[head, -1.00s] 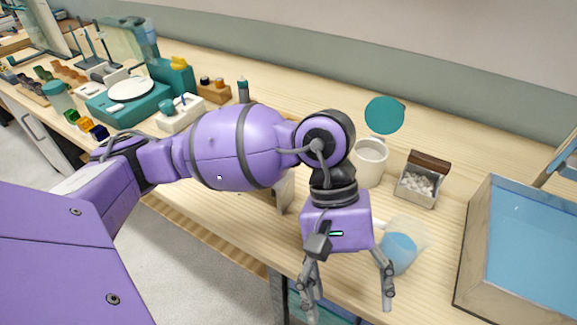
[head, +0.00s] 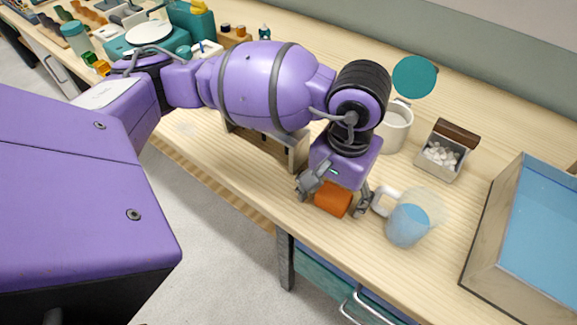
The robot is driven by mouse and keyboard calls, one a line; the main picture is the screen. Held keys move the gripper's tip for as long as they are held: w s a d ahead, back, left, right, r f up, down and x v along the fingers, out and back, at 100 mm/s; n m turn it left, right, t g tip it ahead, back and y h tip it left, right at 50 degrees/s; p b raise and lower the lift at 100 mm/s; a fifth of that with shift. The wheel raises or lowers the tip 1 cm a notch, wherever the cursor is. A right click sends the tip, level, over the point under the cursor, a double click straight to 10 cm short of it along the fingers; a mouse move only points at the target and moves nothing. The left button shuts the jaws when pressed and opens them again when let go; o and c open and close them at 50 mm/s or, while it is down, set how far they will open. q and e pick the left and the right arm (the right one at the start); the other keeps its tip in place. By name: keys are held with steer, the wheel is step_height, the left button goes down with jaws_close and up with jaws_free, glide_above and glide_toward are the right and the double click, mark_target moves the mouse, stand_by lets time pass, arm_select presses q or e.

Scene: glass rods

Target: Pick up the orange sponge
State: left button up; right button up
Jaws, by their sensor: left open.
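The orange sponge (head: 333,199) lies on the wooden bench near its front edge. My left gripper (head: 333,208) is open above it, with one finger on the left of the sponge and one on the right. The gripper body covers the sponge's back part, and I cannot tell whether the fingers touch it. My right gripper is not in view.
A clear jug with blue liquid (head: 406,224) stands close to the right of the gripper. Behind are a white mug (head: 394,130) and a box of white pieces (head: 442,155). A blue-filled basin (head: 535,230) is at right.

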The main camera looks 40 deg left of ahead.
arm_select(q)
steer(key=shift+c, duration=0.5)
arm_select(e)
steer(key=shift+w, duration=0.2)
arm_select(q)
steer(key=c, duration=0.9)
steer(key=shift+c, duration=0.2)
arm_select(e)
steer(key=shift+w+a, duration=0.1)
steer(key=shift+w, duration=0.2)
arm_select(q)
steer(key=shift+w, duration=0.1)
